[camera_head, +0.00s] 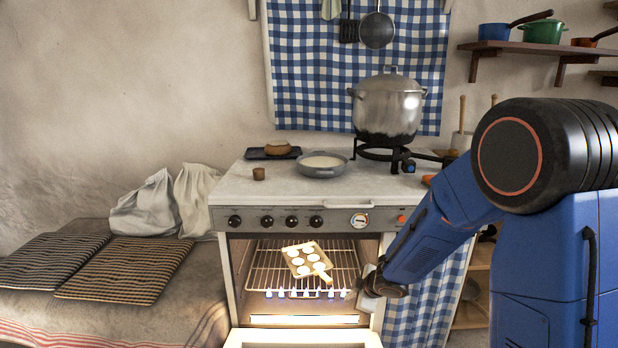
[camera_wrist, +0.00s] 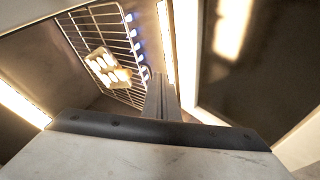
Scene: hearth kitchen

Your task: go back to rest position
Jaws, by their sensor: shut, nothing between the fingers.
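My gripper (camera_head: 368,288) is at the right edge of the open oven (camera_head: 240,250), and my blue arm comes in from the right. In the wrist view its fingers (camera_wrist: 160,80) are shut and empty, pointing toward the oven inside. A small tan board with a handle (camera_head: 322,274), bearing several white round pieces, lies on the oven's wire rack (camera_head: 262,272). The board also shows in the wrist view (camera_wrist: 108,73), apart from the fingers. The tip of my gripper is hard to make out in the head view.
The oven door (camera_head: 300,339) is folded down in front. Flames glow below the rack.

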